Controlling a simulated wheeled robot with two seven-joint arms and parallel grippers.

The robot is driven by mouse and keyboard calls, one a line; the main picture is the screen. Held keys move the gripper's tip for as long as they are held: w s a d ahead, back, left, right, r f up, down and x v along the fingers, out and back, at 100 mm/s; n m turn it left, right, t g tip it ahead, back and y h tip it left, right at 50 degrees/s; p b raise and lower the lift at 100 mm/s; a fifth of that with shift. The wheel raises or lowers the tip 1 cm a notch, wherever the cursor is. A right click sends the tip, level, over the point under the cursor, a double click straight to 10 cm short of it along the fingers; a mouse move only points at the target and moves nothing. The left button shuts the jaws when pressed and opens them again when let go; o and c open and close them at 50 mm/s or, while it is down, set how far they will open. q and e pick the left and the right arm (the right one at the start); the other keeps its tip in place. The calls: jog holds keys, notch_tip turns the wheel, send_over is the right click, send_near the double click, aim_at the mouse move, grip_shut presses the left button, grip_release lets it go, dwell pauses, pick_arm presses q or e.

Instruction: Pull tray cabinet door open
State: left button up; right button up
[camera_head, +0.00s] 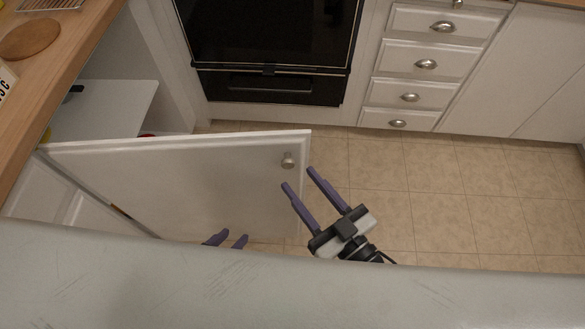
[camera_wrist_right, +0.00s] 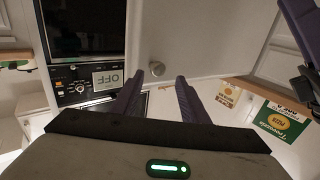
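The white cabinet door (camera_head: 180,180) stands swung out from the cabinet at the left, with the interior visible behind it. Its round metal knob (camera_head: 288,159) is near the door's free upper corner. My right gripper (camera_head: 299,178) is open and empty, its purple fingertips just below and right of the knob. In the right wrist view the knob (camera_wrist_right: 156,68) appears between and beyond the open fingers (camera_wrist_right: 159,78); the gap to it is hard to judge. My left gripper (camera_head: 231,236) is low in front of the door, fingers apart and empty; its base is hidden.
A wooden countertop (camera_head: 60,60) runs along the left above the cabinet, with a round board (camera_head: 30,39) on it. A dark wall oven (camera_head: 268,40) and white drawers (camera_head: 425,63) stand at the back. The tiled floor (camera_head: 450,190) to the right is clear.

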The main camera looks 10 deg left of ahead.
jog(key=v, duration=0.4)
jog(key=shift+d, duration=0.1)
dwell(0.4)
jog(key=s+d+f+m+g+h, duration=0.2)
jog(key=s+d+f+m+h, duration=0.1)
jog(key=d+f, duration=0.3)
jog(key=s+d+f+m+g+h, duration=0.3)
jog(key=d+f+h, duration=0.3)
jog(key=d+f, duration=0.1)
jog(key=shift+d+f, duration=0.35)
jog(key=shift+d, duration=0.55)
